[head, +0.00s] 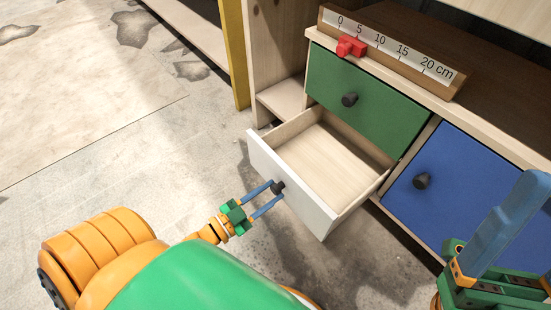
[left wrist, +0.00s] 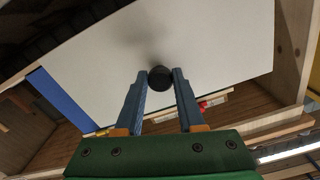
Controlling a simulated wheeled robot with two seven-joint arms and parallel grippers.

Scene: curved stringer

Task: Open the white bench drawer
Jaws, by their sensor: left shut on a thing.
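The white bench drawer (head: 288,178) is pulled well out of the bench below the green drawer, and its pale wooden inside looks empty. Its dark round knob (head: 278,187) is on the white front. My left gripper (head: 272,194) is shut on the knob, with a blue finger on each side of it. In the left wrist view the knob (left wrist: 161,79) sits between the two fingertips against the white front (left wrist: 215,40). My right gripper (head: 500,235) is at the lower right of the head view, with its blue fingers partly cut off by the frame edge.
A green drawer (head: 365,100) and a blue drawer (head: 450,185), both with dark knobs, are closed. A ruler (head: 390,48) with a red slider (head: 351,47) lies on the bench top. A yellow post (head: 235,50) stands at the left. The floor left of the drawer is clear.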

